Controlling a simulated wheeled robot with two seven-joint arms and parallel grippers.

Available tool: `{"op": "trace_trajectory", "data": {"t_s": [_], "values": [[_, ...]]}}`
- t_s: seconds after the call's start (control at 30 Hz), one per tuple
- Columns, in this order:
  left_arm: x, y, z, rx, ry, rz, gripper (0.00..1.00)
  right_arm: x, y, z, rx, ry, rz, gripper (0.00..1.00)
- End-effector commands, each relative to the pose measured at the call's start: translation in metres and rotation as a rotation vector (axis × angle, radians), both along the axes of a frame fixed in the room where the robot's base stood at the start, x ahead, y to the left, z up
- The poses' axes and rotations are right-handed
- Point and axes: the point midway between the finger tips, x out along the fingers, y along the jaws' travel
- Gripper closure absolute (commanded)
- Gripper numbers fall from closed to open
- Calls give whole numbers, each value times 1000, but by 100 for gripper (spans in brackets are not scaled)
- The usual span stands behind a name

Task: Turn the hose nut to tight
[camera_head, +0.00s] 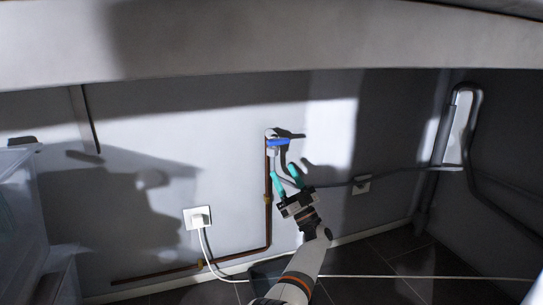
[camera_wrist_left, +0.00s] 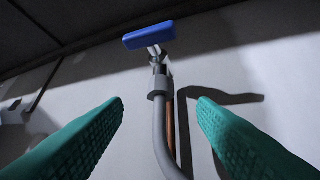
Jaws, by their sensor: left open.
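The hose nut (camera_wrist_left: 158,84) is a grey collar below the valve, at the top of the grey hose (camera_wrist_left: 160,130) in the left wrist view. The valve's blue handle (camera_head: 278,142) shows on the wall in the head view, and above the nut in the wrist view (camera_wrist_left: 148,34). My left gripper (camera_head: 283,168), with green fingers, is open just below the valve. In the wrist view its fingertips (camera_wrist_left: 161,100) stand apart on either side of the hose and nut, with clear gaps and no contact visible. In the head view the nut is too small to make out clearly. My right gripper is not in view.
A copper pipe (camera_head: 267,215) runs down the wall beside my gripper. A white socket with a plug (camera_head: 198,218) is at lower left, and another outlet (camera_head: 361,184) is at right. A counter edge (camera_head: 250,50) overhangs above. A drain pipe (camera_head: 436,155) stands at right.

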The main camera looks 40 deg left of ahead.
Motion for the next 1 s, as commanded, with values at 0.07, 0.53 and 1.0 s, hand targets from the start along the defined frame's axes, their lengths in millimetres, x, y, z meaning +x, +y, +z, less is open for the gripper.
{"op": "trace_trajectory", "data": {"t_s": [0.07,0.53,1.0], "values": [[1,13,11,3,-5,3,48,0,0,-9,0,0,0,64],[8,58,57,2,-2,-1,48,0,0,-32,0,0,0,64],[8,59,60,2,0,-2,74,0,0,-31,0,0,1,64]]}}
